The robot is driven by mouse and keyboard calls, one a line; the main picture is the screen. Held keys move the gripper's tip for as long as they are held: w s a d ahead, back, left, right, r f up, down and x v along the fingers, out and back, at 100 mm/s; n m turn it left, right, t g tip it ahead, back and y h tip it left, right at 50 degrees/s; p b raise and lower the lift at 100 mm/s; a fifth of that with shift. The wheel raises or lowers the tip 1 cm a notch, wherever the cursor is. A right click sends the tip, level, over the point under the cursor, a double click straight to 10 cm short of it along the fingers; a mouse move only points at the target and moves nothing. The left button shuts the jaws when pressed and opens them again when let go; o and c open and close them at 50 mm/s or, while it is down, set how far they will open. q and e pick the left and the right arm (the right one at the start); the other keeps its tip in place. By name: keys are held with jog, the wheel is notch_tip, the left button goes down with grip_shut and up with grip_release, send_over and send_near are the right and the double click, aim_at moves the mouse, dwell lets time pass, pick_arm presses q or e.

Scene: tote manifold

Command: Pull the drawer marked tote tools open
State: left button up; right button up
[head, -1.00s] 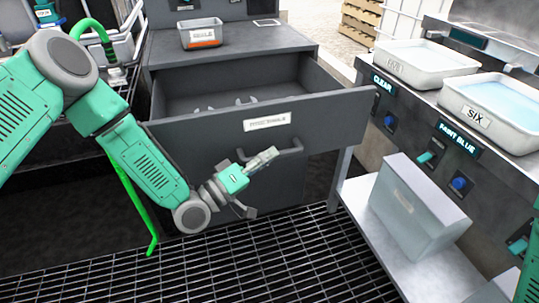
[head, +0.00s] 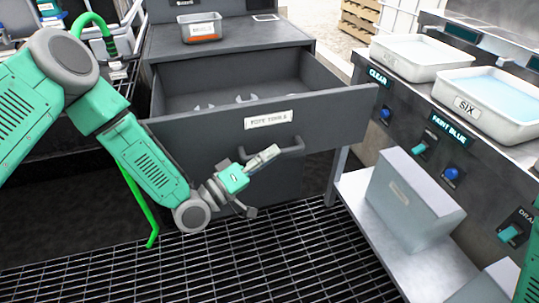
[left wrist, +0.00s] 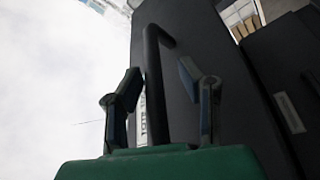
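The drawer (head: 225,140) is dark grey and stands pulled out of the cabinet, with wrenches (head: 245,98) visible inside. A white label (head: 268,119) is on its front; its lettering is too blurred to read surely. The bar handle (head: 290,150) sits below the label. My left gripper (head: 258,184) is at the handle's left end, fingers spread. In the left wrist view, the handle bar (left wrist: 154,85) stands between the two open fingers (left wrist: 162,85), with a gap on each side. My right gripper is out of view.
A labelled grey bin (head: 199,27) stands on the cabinet top (head: 235,45). At right, a bench carries two white trays (head: 490,105), with a grey box (head: 410,200) on its lower shelf (head: 385,235). The grating floor (head: 230,265) before the drawer is clear.

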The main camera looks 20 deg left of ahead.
pick_arm(q)
jog(key=shift+s+a+r, duration=0.1)
jog(key=v, duration=1.2)
jog(key=shift+f, duration=0.2)
jog(key=s+d+f+m+g+y+p, duration=0.3)
jog(key=s+d+f+g+y, duration=0.15)
jog(key=s+f+g, duration=0.45)
jog(key=s+a+f+m+g+y+p, duration=0.2)
jog(key=s+a+g+y, duration=0.4)
jog(key=s+a, duration=0.4)
jog(key=s+f+y+p, duration=0.1)
jog(key=s, duration=0.3)
jog(key=shift+a+f+g+y, duration=0.25)
jog(key=shift+f+g+y, duration=0.05)
jog(key=shift+y, duration=0.05)
